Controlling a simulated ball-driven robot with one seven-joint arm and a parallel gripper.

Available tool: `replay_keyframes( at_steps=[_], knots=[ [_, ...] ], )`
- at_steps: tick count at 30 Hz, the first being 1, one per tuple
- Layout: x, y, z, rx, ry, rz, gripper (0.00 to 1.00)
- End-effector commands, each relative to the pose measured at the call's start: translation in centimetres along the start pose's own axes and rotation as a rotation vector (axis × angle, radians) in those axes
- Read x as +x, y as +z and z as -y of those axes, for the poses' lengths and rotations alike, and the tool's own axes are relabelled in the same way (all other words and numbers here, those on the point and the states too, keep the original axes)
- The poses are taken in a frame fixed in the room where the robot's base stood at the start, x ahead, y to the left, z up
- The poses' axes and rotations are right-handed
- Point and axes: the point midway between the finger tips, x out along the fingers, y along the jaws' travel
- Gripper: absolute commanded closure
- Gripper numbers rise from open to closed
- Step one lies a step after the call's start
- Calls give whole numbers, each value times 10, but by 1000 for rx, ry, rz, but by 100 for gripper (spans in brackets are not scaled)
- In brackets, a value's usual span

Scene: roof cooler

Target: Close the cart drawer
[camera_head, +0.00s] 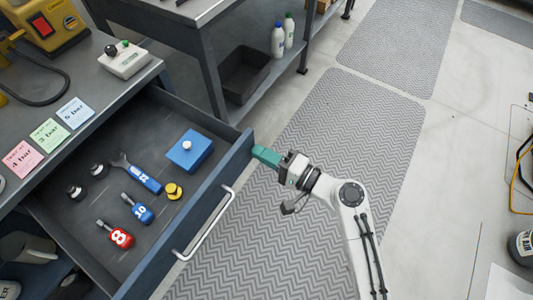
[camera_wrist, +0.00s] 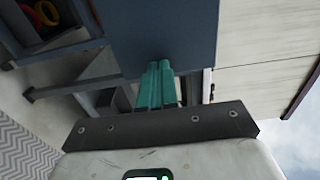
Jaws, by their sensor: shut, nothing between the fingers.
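The cart drawer (camera_head: 150,262) is pulled out from the cart, with a dark blue front and a pale bar handle (camera_head: 205,222) on its outer face. My gripper (camera_head: 257,152) has green fingers and is shut and empty. Its tips are at the far end of the drawer front, to the right of the handle's upper end. In the wrist view the shut fingers (camera_wrist: 160,66) point at a dark blue panel (camera_wrist: 180,30), which looks like the drawer front. I cannot tell whether the tips touch it.
The drawer holds a blue box (camera_head: 189,150), a wrench (camera_head: 137,173), screwdrivers with red (camera_head: 115,234) and blue handles, and small round parts. A grey workbench with bottles (camera_head: 278,40) stands behind.

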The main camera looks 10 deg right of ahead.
Motion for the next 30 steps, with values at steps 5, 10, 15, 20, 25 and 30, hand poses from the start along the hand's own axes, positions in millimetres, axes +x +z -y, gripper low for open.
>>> replay_keyframes(
  at_steps=[5,10,15,20,25,30],
  knots=[
    [1,0,0,0,0,0,100],
    [12,0,0,-1,-2,2,100],
    [42,1,0,-1,-2,5,100],
    [82,1,0,-3,-2,4,100],
    [130,2,-1,-3,-2,6,100],
    [178,2,-2,-5,-2,6,100]
  ],
)
